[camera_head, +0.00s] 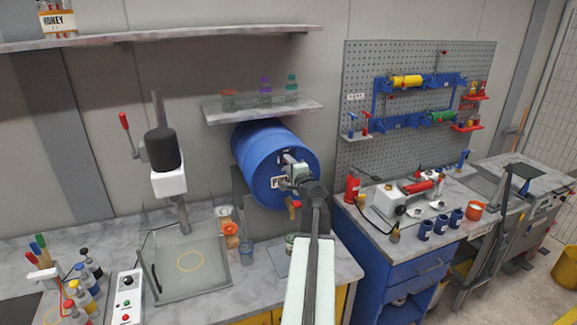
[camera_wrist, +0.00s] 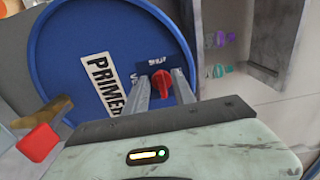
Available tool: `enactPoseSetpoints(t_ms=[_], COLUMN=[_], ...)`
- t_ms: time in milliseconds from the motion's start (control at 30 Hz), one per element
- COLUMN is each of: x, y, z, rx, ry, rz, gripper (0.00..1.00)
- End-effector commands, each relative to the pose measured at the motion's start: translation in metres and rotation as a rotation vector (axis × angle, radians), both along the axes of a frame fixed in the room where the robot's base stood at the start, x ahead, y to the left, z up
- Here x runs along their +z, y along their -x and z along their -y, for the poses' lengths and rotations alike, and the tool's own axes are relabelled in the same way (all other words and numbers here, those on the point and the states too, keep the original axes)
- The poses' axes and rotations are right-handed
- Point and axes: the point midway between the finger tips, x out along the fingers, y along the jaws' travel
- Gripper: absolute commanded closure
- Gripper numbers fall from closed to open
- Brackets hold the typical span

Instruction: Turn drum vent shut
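The blue drum (camera_head: 262,150) lies on its side under a small shelf, its round end face towards me; its face fills much of the wrist view (camera_wrist: 60,60) with a white PRIMER label (camera_wrist: 103,82). The red drum vent knob (camera_wrist: 160,82) sits on the face beside a small dark-blue plate with white lettering. My gripper (camera_wrist: 162,82) is at the face with its fingers apart, one on each side of the knob. I cannot tell whether either finger touches it. In the head view my gripper (camera_head: 288,160) hides the vent.
A tap with a red handle (camera_wrist: 38,142) sticks out low on the drum face, close to my gripper. A small shelf (camera_head: 262,110) with bottles hangs above the drum. A blue workbench (camera_head: 400,270) with tools stands to the right.

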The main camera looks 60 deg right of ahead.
Motion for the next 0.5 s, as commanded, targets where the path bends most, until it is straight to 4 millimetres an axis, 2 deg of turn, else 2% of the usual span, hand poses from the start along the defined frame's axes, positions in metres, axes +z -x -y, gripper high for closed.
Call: enactPoseSetpoints(t_ms=[233,500], x=[0.000,0.000], y=[0.013,0.055], z=[-0.010,-0.041], rx=[-0.001,-0.003], ry=[-0.001,0.000], rz=[0.001,0.000], gripper=[0.69,0.69])
